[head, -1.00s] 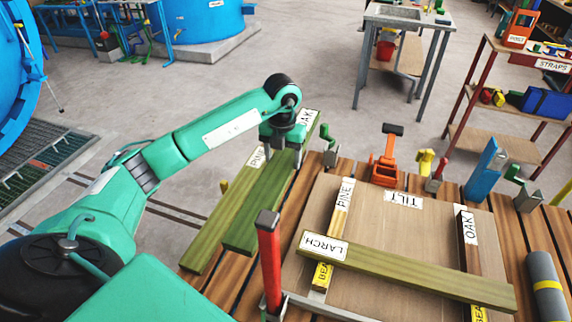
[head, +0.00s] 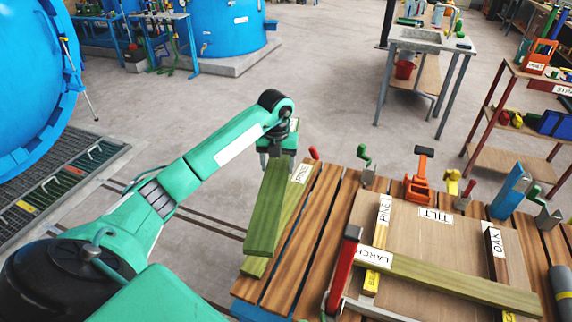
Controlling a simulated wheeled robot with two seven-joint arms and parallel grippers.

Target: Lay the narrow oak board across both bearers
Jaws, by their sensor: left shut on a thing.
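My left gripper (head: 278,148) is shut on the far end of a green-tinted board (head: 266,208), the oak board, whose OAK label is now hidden. The board appears raised, overlapping the similar pine board (head: 290,208), which lies on the slatted bench. The two bearers lie apart on the TILT panel: one labelled PINE (head: 380,235) and one labelled OAK (head: 494,246). Yellow tags mark their near ends. A larch board (head: 450,279) lies across both bearers near those ends. My right gripper is not in view.
The slatted bench (head: 325,200) carries a red-handled clamp (head: 342,267) left of the panel (head: 440,245). Several clamps and an orange tool (head: 418,183) line its far edge. A grey roll (head: 560,292) lies at right. The bearers' far parts are uncovered.

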